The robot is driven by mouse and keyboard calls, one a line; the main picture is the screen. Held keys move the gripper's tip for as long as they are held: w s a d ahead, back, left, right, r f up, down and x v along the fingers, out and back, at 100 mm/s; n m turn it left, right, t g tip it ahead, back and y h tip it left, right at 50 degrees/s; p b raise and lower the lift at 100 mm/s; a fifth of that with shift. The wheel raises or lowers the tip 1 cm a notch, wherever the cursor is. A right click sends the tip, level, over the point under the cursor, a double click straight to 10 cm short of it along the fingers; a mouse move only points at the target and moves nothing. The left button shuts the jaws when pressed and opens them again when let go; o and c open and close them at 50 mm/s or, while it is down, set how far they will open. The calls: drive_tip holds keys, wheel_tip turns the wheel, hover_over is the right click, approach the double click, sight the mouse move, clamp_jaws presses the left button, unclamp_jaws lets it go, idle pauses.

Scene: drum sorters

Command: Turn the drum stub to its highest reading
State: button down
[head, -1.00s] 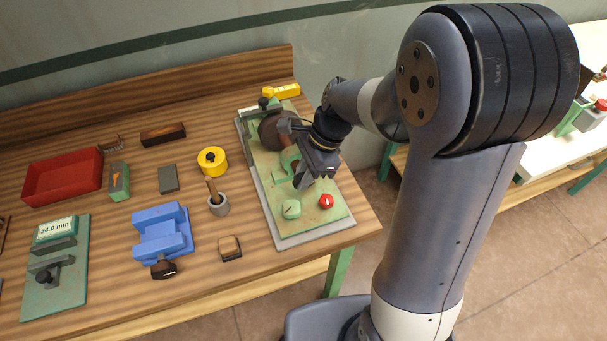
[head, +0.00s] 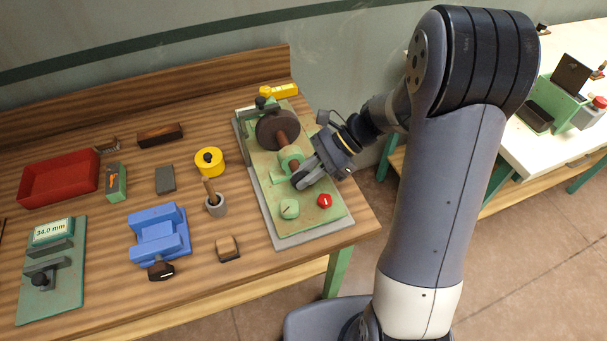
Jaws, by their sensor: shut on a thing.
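The drum sorter has a dark round drum (head: 277,130) on a reddish-brown shaft (head: 292,152), which runs into a green bearing block (head: 289,160). My gripper (head: 300,180) is at the near end of this shaft line, just in front of the block, coming in from the right. It is shut on the drum stub, which the jaws mostly hide. A green knob (head: 290,208) with a pale mark and a red knob (head: 325,201) are on the plate in front of my gripper. I cannot make out a scale or reading on the drum.
The sorter's base plate (head: 300,240) lies at the bench's right end. To its left are a grey cup with a wooden handle (head: 216,205), a yellow round piece (head: 209,162), a blue vise (head: 160,237) and a gauge showing 34.0 mm (head: 53,232). A red tray (head: 60,177) is further left.

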drive_tip(key=shift+w+d+f+g+y, duration=0.1)
drive_tip(key=shift+g+y, duration=0.1)
drive_tip(key=shift+y, duration=0.4)
drive_tip(key=shift+s+d+f+g+y, duration=0.1)
drive_tip(key=shift+g+y, duration=0.1)
drive_tip(key=shift+y, duration=0.4)
drive_tip(key=shift+w+d+f+g+y, duration=0.1)
drive_tip(key=shift+g+y, duration=0.1)
drive_tip(key=shift+y, duration=0.4)
drive_tip(key=shift+r, duration=0.1)
drive_tip(key=c, duration=1.4)
unclamp_jaws()
drive_tip(key=shift+o, duration=0.2)
drive_tip(key=b+v, duration=0.1)
drive_tip(key=v, duration=0.9)
drive_tip(key=shift+d+b, duration=0.35)
drive_tip(key=shift+b, duration=0.05)
